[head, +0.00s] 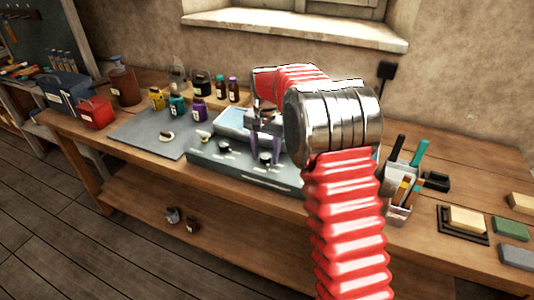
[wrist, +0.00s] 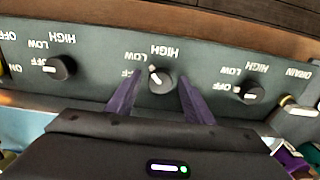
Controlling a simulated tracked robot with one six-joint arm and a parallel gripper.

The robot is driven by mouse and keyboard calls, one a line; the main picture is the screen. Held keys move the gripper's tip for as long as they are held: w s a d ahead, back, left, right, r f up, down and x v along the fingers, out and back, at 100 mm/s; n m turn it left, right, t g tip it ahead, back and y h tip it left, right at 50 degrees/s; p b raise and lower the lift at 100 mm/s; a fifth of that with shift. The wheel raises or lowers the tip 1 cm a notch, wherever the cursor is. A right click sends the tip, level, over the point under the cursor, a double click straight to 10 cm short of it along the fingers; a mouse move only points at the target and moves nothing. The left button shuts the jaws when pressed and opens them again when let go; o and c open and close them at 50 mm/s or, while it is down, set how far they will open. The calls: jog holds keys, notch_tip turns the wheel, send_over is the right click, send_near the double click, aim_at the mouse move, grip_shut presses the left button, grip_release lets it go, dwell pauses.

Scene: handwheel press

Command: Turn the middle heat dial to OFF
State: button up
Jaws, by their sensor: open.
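The middle heat dial (wrist: 161,80) is a round black knob with a white pointer on the dark grey panel (wrist: 110,85). Its pointer slants to the upper left in the wrist view, roughly toward the LOW label (wrist: 140,58) rather than straight at OFF. My gripper (wrist: 157,82) is open, its two purple fingers on either side of the dial with gaps showing. I cannot tell how far the tips are above the panel. In the head view my gripper (head: 266,156) points down at the panel front, with the dial (head: 265,159) between the fingers.
Two similar dials (wrist: 62,68) (wrist: 249,93) flank it in the wrist view, both pointing left at OFF. A drain control (wrist: 288,101) sits near the panel end. Bottles (head: 178,106) stand left on a grey mat (head: 140,130); a tool holder (head: 398,212) stands right.

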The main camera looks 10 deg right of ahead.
jog(key=c, duration=1)
jog(key=shift+d, duration=0.2)
jog(key=shift+c, duration=0.2)
jog(key=shift+a, duration=0.1)
jog(key=shift+n, duration=0.4)
jog(key=n, duration=0.8)
